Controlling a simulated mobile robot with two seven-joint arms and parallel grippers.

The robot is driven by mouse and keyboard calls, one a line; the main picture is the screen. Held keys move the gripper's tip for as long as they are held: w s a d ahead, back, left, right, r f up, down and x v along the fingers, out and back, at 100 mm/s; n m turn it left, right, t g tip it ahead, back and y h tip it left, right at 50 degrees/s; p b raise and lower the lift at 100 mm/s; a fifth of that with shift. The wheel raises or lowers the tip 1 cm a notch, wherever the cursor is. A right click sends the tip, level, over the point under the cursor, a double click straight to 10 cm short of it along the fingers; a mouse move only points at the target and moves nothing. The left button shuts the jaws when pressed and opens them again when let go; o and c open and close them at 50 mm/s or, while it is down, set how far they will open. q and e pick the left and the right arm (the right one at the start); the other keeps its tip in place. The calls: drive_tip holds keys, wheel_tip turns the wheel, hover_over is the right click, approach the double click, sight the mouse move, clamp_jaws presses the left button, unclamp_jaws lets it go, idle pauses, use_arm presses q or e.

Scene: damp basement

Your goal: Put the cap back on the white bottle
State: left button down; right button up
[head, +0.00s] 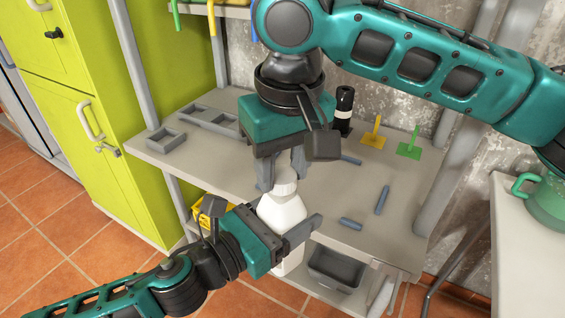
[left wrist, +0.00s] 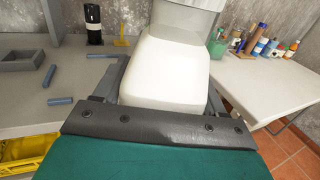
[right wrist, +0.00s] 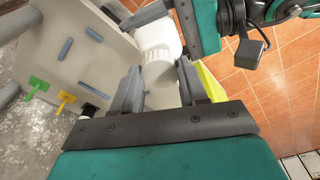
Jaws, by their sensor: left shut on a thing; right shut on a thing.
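The white bottle (head: 282,212) is upright in the head view, held off the front edge of the grey workbench. My left gripper (head: 281,224) is shut around its body; the left wrist view shows the bottle (left wrist: 165,72) between the fingers, its top cut off by the frame. My right gripper (head: 283,176) points down from above and is shut on the white cap (head: 285,187). The cap (right wrist: 158,70) also shows between the fingertips in the right wrist view, in line with the bottle. The cap is at the bottle's top; I cannot tell whether it is seated.
The workbench (head: 225,165) carries grey trays (head: 166,139), a black bottle (head: 343,108), yellow (head: 374,137) and green (head: 409,148) pieces and several blue-grey bars (head: 382,200). A dark bin (head: 337,268) sits below. A green cabinet (head: 125,170) stands left, a white table (head: 520,240) right.

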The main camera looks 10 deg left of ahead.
drive_tip(key=shift+f, duration=0.55)
drive_tip(key=m, duration=0.6)
drive_tip(key=shift+s+a+h, duration=0.1)
drive_tip(key=shift+a+h, duration=0.05)
drive_tip(key=shift+h, duration=0.15)
drive_tip(key=m, duration=0.6)
drive_tip(key=shift+h, duration=0.4)
drive_tip(key=m, duration=0.5)
drive_tip(key=shift+a+m+h, duration=0.1)
drive_tip(key=shift+m+h, duration=0.2)
drive_tip(key=m+g, duration=0.1)
drive_tip(key=m, duration=0.5)
drive_tip(key=shift+w, duration=0.2)
drive_tip(key=o, duration=1)
drive_tip(key=shift+f, duration=0.1)
